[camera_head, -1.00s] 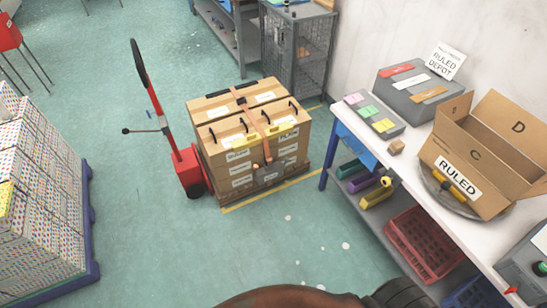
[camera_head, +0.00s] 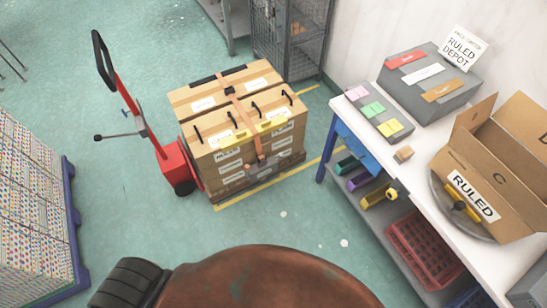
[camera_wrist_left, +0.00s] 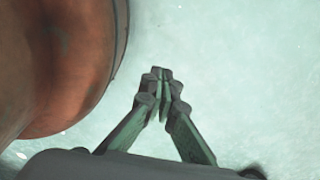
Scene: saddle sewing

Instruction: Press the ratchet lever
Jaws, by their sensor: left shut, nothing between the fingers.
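An orange strap (camera_head: 243,115) runs over the stacked cardboard cartons (camera_head: 215,152) on the pallet in the head view. A small dark fitting (camera_head: 230,91) sits on the strap at the top. Lower on the near face, a small grey and orange fitting (camera_head: 262,163) may be the ratchet; its lever cannot be made out clearly. My left gripper (camera_wrist_left: 161,78) is shut and empty in the left wrist view, with its fingertips together above the pale floor. It is not in the head view, so its distance from the strap cannot be told. My right gripper is not in view.
A red hand truck (camera_head: 178,165) stands at the left of the cartons. A workbench (camera_head: 425,190) with an open box (camera_head: 480,180) is on the right. A wrapped stack (camera_head: 28,200) stands at the far left. Floor (camera_head: 240,225) in front of the cartons is clear.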

